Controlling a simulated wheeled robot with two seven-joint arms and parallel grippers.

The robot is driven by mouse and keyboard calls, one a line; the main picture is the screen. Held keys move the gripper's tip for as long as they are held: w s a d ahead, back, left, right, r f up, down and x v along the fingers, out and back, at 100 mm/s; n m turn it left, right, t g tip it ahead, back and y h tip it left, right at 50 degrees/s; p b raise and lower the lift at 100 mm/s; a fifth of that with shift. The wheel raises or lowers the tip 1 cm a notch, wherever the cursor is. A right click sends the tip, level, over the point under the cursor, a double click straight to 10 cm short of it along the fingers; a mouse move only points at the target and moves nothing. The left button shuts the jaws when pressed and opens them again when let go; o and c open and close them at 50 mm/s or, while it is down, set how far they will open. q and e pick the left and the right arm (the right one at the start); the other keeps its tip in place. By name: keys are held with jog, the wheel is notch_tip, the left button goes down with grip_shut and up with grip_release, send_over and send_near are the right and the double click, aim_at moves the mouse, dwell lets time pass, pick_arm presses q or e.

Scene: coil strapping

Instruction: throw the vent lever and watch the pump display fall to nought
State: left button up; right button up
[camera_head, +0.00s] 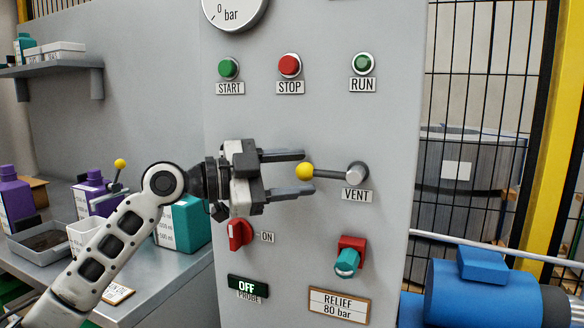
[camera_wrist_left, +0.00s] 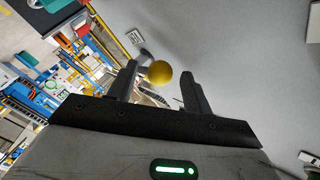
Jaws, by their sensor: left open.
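The vent lever (camera_head: 331,174) is on the grey panel above its VENT label. It lies level, its yellow knob (camera_head: 304,172) pointing left from the pivot. My left gripper (camera_head: 307,171) is open, one finger above and one below the knob, with visible gaps. In the left wrist view the knob (camera_wrist_left: 161,72) appears between the two fingertips (camera_wrist_left: 159,78); no grip on it shows. A round gauge (camera_head: 234,10) with "0 bar" is cut off by the top edge; its needle is not visible. My right gripper is not in view.
START (camera_head: 228,68), STOP (camera_head: 289,66) and RUN (camera_head: 362,63) sit above the lever. Wire fencing (camera_head: 480,60) and a blue motor (camera_head: 480,294) stand right.

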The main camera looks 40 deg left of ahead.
pick_arm(q)
grip_shut()
jog(key=shift+r, duration=0.2)
